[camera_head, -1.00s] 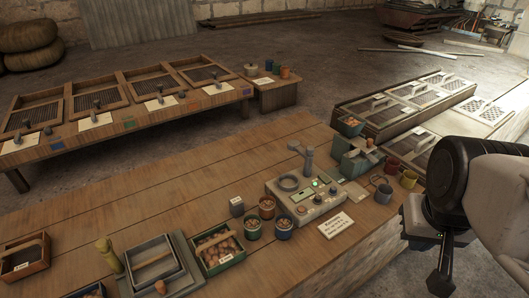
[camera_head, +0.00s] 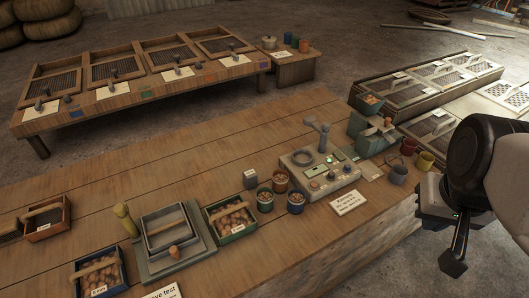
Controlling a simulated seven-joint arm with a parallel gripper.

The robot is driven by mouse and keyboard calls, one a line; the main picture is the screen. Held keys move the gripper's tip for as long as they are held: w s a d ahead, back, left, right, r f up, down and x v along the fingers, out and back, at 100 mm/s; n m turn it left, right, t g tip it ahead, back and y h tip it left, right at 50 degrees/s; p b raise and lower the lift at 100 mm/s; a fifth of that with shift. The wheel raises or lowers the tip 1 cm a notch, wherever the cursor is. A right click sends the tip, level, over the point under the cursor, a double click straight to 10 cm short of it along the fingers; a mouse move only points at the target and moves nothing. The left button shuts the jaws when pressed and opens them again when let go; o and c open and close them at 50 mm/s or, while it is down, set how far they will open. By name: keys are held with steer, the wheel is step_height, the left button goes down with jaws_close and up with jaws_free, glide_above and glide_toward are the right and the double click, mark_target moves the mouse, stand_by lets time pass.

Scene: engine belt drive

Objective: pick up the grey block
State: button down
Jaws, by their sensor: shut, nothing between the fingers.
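A small grey block (camera_head: 250,179) stands on the wooden table, left of the grey device with the ring and behind a group of small cups. It looks upright, with a pale mark on its front. My gripper (camera_head: 453,266) hangs at the lower right of the picture, past the table's right end and far from the block. Its fingers are shut and hold nothing.
Small cups (camera_head: 281,182) of brown pieces stand just right of the block. A green-rimmed crate (camera_head: 211,218) is in front-left, and the grey device (camera_head: 324,178) lies to the right. Mugs (camera_head: 424,161) stand at the table's right end. The table behind the block is clear.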

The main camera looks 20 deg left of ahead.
steer(key=shift+c, duration=2.4)
jaws_free()
